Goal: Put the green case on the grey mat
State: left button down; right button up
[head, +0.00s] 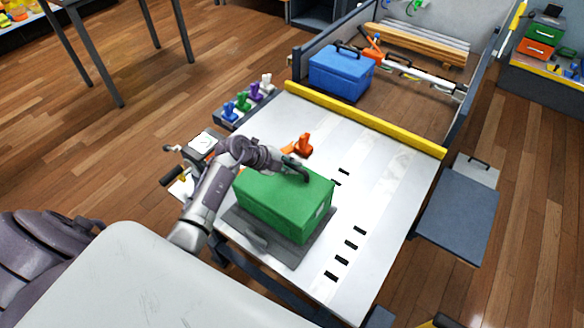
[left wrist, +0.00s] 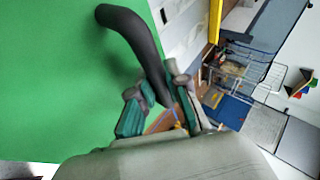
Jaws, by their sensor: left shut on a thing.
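The green case (head: 285,205) is upright over the grey mat (head: 270,246) on the white table. The mat shows along its front and left sides; whether the case touches it I cannot tell. My left gripper (head: 297,171) is on top of the case, shut on its dark handle. In the left wrist view the curved black handle (left wrist: 130,30) runs between the fingers (left wrist: 160,98), beside the case's green top (left wrist: 60,90). The far part of the mat is hidden by the case. My right gripper is not in view.
An orange clamp-like piece (head: 304,144) stands just behind the case. A yellow bar (head: 360,120) crosses the table's far end, with a blue case (head: 341,72) beyond it. Coloured pegs (head: 243,103) stand at the left. The table's right part is clear apart from dark slots.

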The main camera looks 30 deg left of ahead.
pick_arm(q)
jog(key=shift+f, duration=0.4)
jog(key=c, duration=1.6)
grip_release()
jog(key=shift+f, duration=0.2)
jog(key=o, duration=0.4)
jog(key=shift+o, duration=0.2)
jog(key=shift+r, duration=0.1)
jog(key=shift+s+a+r, duration=0.15)
jog(key=shift+r, duration=0.05)
jog(key=v, duration=1.1)
jog(key=shift+s+r+p, duration=0.15)
jog(key=shift+r+p, duration=0.05)
jog(key=shift+p, duration=0.15)
